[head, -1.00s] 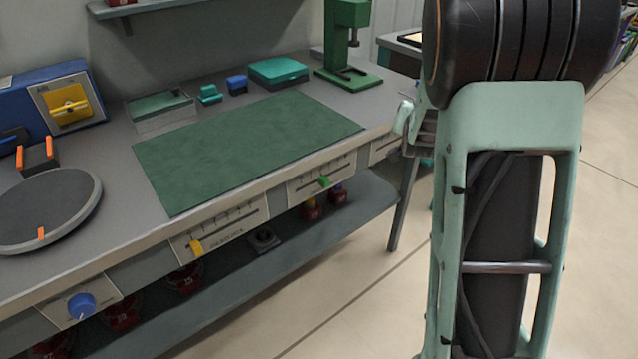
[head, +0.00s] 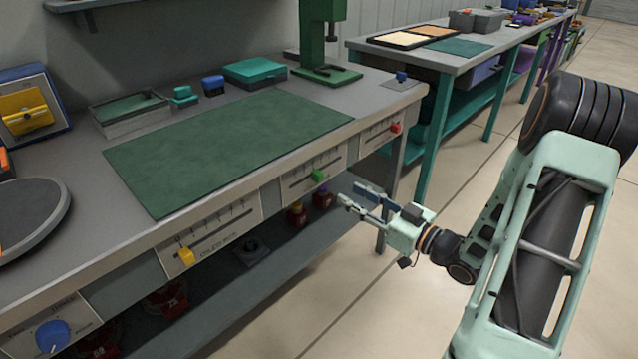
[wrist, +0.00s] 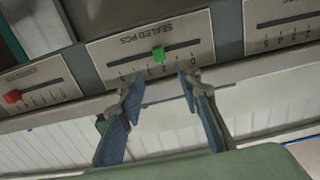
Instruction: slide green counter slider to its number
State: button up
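The green counter slider (head: 318,175) is a small green knob in a horizontal slot on a pale panel on the bench's front edge. The wrist view shows the green knob (wrist: 158,53) on a panel (wrist: 190,32) marked "SEALED PCS" with a number scale, upside down there. It sits about mid-slot, near the 2. My gripper (head: 350,196) is right of and in front of the slider, apart from it. In the wrist view my gripper (wrist: 160,78) is open and empty, its two fingers spread below the knob on either side.
A yellow slider (head: 187,256) and a red slider (head: 396,127) sit on neighbouring panels. A blue knob (head: 52,336) is at lower left. A green mat (head: 225,145) covers the benchtop. Red containers stand on the shelf below. The floor at right is clear.

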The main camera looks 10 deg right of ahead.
aim_at(321, 178)
jog(key=b+x, duration=0.1)
jog(key=x, duration=0.9)
jog(key=shift+w+a+b, duration=0.15)
jog(key=shift+w+b, duration=0.1)
jog(key=shift+b, duration=0.15)
grip_shut()
